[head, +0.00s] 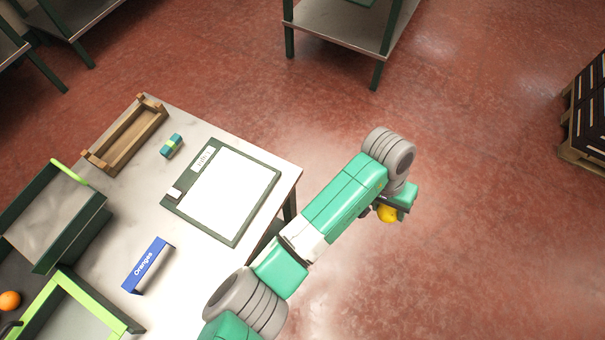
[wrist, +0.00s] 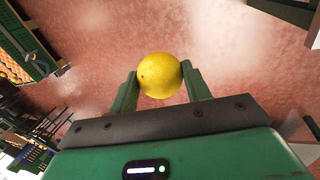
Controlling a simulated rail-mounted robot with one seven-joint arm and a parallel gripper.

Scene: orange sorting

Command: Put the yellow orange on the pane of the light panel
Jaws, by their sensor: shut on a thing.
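The yellow orange (wrist: 160,75) is held between the two fingers of my gripper (wrist: 161,88) in the wrist view. In the head view the yellow orange (head: 387,213) shows partly below my gripper (head: 390,208), over open floor to the right of the table. The light panel (head: 172,201) lies on the table, a dark-framed board with a bright white pane (head: 230,192). The pane is bare. My gripper is apart from the panel, beyond the table's right edge.
On the table (head: 205,268) are a wooden crate (head: 107,157), a small teal and yellow block (head: 171,146) and a blue "Oranges" sign (head: 148,265). Dark trays (head: 85,237) and a green-edged tray (head: 105,300) are at left, near another orange (head: 9,301).

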